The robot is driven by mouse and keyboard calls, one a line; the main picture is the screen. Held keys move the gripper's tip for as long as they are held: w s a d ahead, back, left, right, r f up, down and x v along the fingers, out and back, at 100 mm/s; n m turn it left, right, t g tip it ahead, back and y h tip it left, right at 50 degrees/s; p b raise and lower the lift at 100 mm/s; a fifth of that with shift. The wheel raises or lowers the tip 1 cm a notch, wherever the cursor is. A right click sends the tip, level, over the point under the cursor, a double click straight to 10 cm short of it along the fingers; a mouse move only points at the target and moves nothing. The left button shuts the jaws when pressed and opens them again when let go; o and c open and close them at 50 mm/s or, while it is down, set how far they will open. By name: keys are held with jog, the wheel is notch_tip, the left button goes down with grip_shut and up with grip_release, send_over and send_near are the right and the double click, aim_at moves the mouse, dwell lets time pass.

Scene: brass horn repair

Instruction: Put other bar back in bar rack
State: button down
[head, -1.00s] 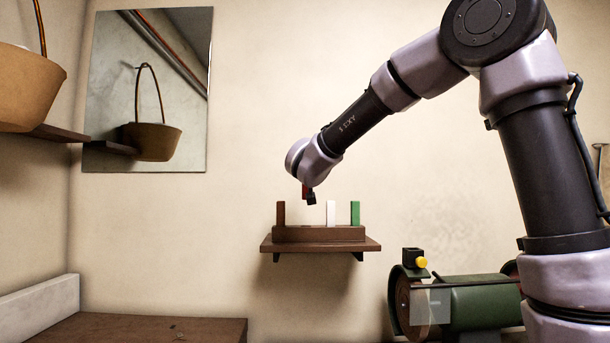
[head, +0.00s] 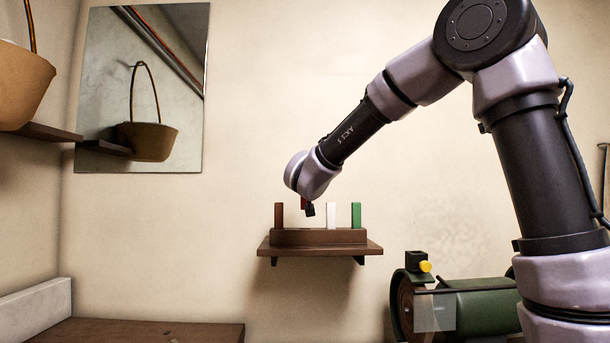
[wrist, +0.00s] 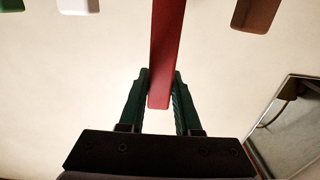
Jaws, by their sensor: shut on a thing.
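The bar rack (head: 320,237) is a brown wooden block on a small wall shelf. A brown bar (head: 279,215), a white bar (head: 331,215) and a green bar (head: 356,215) stand upright in it. My gripper (head: 306,208) is just above the rack, between the brown and white bars. In the wrist view my gripper (wrist: 160,100) is shut on a red bar (wrist: 166,50); only a bit of red shows in the head view. The white bar (wrist: 77,5), green bar (wrist: 10,4) and brown bar (wrist: 256,12) show at the wrist view's top edge. The red bar's far end is out of the wrist view.
The wall shelf (head: 320,250) carries the rack. A green bench grinder (head: 465,302) stands below right. A mirror (head: 140,60) hangs at left, beside a basket (head: 22,88) on another shelf. A wooden bench top (head: 150,332) lies at lower left.

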jog(key=shift+f, duration=1.6)
jog(key=shift+f, duration=0.6)
jog(key=shift+f, duration=0.35)
jog(key=shift+f, duration=1.95)
jog(key=c, duration=0.5)
grip_release()
jog(key=shift+s, duration=0.15)
jog(key=s, duration=1)
jog(key=shift+s, duration=0.3)
